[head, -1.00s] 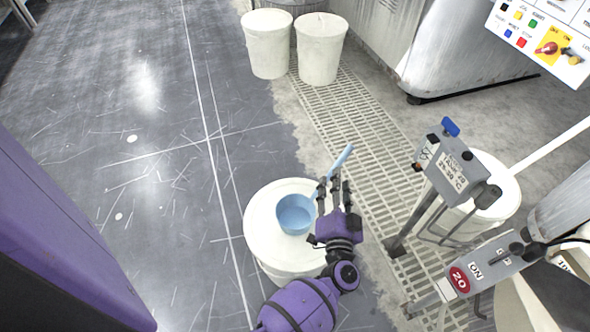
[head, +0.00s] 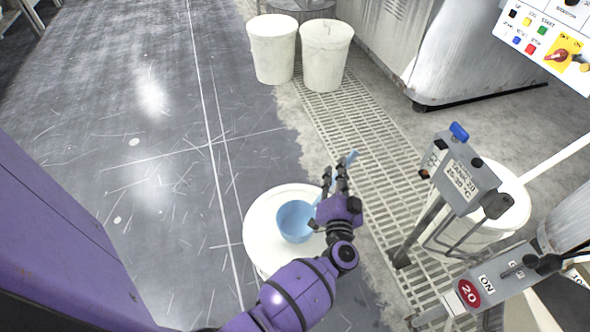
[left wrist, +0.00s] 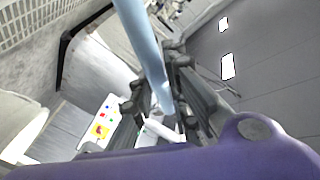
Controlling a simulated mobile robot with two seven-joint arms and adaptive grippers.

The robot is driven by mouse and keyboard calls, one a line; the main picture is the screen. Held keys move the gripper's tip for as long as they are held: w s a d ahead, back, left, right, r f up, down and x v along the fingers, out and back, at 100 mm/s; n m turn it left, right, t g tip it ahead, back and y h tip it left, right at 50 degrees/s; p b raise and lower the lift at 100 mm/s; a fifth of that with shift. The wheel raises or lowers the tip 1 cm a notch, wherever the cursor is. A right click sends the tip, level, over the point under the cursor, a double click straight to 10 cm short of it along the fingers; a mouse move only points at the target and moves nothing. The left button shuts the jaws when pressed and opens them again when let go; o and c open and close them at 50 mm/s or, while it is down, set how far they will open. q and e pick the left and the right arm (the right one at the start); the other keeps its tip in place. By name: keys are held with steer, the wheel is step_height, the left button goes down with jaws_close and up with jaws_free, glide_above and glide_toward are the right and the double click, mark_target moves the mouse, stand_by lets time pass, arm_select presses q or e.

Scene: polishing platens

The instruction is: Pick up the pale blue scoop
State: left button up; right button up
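The pale blue scoop (head: 294,222) has a round bowl resting on the white lid of a bucket (head: 262,225). Its handle slopes up and to the right, and the handle's end (head: 352,156) shows beyond my fingers. My left gripper (head: 335,172) is at the handle, right of the bowl. In the left wrist view the blue handle (left wrist: 149,50) runs down between the dark fingers of my left gripper (left wrist: 165,98). The fingers lie close on both sides of it; whether they press on it I cannot tell. My right gripper is not in view.
A grey control post (head: 465,180) stands close on the right, beside another white bucket (head: 508,212). Two white buckets (head: 273,50) (head: 325,58) stand at the back by a machine. A floor grating (head: 360,130) runs between. The dark floor at left is clear.

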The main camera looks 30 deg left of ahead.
arm_select(q)
jaws_close()
steer(key=shift+r, duration=0.1)
